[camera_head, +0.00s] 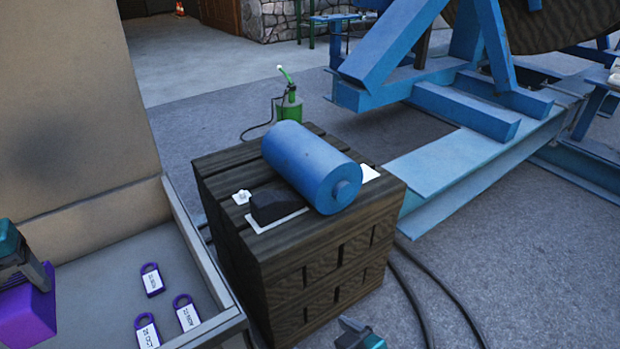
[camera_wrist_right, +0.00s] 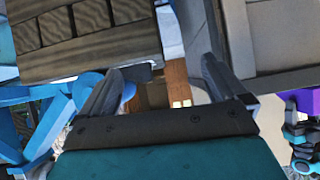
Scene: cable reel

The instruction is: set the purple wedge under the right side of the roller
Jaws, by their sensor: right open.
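The blue roller (camera_head: 308,165) lies on the dark wooden crate (camera_head: 310,265). A black wedge (camera_head: 275,206) sits against its left side, on a white patch. Another white patch (camera_head: 370,173) shows bare at its right side. The purple wedge (camera_head: 28,312) is at the lower left, partly cut off by the picture edge. My left gripper (camera_head: 38,274) has its fingers on it and looks shut on it. The purple wedge also shows at the right edge of the right wrist view (camera_wrist_right: 303,103). My right gripper (camera_wrist_right: 158,82) is open and empty; only part of it shows at the bottom of the head view.
A grey tray (camera_head: 208,268) at the left holds purple padlock-shaped tags (camera_head: 152,280). A small white item (camera_head: 242,197) lies on the crate. A green bottle-like tool (camera_head: 289,105) stands behind it. A blue steel frame (camera_head: 460,165) stands right. Black cables (camera_head: 420,290) cross the floor.

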